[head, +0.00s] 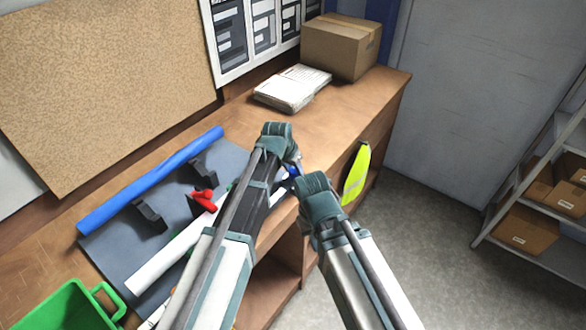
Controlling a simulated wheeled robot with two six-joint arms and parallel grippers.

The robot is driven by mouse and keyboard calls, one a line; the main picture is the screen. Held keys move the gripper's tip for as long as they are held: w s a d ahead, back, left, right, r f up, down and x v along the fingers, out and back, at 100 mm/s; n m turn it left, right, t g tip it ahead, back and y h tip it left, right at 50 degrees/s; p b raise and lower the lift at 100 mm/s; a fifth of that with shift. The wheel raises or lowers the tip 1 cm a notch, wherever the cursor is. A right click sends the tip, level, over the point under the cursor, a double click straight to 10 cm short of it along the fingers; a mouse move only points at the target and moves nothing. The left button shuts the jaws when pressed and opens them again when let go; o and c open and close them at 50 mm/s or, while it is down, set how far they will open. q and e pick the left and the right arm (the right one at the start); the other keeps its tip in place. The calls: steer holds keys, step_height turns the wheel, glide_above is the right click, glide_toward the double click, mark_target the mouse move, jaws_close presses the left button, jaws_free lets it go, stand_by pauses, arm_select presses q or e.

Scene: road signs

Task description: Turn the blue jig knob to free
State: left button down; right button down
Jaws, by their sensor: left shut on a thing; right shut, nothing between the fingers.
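A small blue part, the blue jig knob (293,171), shows between my two grippers near the bench's front edge; most of it is hidden. My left gripper (295,163) reaches down over it, shut on it, though the fingertips are mostly hidden by its wrist. My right gripper (299,183) is close by on the lower right, shut and empty, its fingers largely hidden. A red knob (204,199) stands on the grey board (118,243), left of my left arm. The jig's body is largely covered by my arms.
A blue tube (150,180), black brackets (151,216) and a white tube (165,258) lie on the board. A green crate (68,309) is at the lower left. Papers (292,88) and a cardboard box (350,48) stand at the back. A yellow-green item (356,175) hangs at the bench front.

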arm_select(q)
steer(key=n+y, duration=0.1)
steer(key=n, duration=0.3)
steer(key=shift+d+y, duration=0.1)
steer(key=shift+y, duration=0.3)
steer(key=shift+n+y, duration=0.5)
steer(key=shift+n, duration=1.1)
steer(key=shift+s, duration=0.1)
steer(key=shift+c, duration=1.8)
jaws_free()
steer(key=shift+r, duration=0.1)
